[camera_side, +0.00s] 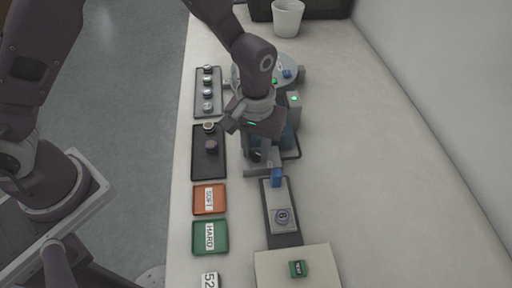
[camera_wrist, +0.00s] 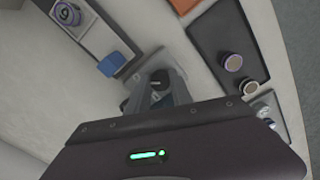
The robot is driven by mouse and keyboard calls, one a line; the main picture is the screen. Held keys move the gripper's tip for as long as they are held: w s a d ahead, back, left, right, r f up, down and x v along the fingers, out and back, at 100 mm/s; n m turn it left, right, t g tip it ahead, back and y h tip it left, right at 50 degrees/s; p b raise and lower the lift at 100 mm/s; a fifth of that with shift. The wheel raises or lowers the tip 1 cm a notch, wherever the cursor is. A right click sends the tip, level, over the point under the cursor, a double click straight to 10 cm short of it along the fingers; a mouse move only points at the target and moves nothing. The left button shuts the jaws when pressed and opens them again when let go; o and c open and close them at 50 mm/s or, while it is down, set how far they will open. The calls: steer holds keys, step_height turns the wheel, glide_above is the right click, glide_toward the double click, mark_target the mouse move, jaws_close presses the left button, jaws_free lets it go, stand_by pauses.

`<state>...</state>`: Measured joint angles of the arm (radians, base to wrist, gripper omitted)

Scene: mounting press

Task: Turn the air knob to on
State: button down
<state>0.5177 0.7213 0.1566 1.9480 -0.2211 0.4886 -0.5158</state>
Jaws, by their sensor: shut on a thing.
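The mounting press (camera_side: 291,112) stands in the middle of the bench, partly hidden behind my gripper. My gripper (camera_side: 259,156) points down at the front of the press and is shut on a small dark knob, which I take as the air knob. In the wrist view the fingers of my gripper (camera_wrist: 156,86) reach out from under the hand. The black air knob (camera_wrist: 160,76) shows at the fingertips with a small light mark on it. The hand hides much of the press, and I cannot read the knob's on and off marks.
A black tray (camera_side: 197,170) with small round pieces lies left of the press, with another tray (camera_side: 198,105) behind it. Orange (camera_side: 199,204) and green (camera_side: 197,245) trays stand nearer. A blue block (camera_side: 277,178) stands close in front. The bench's right side is clear.

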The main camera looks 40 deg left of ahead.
mark_target(256, 154)
steer(key=c, duration=1.4)
jaws_free()
step_height(256, 154, up, 7)
steer(key=shift+r, duration=0.1)
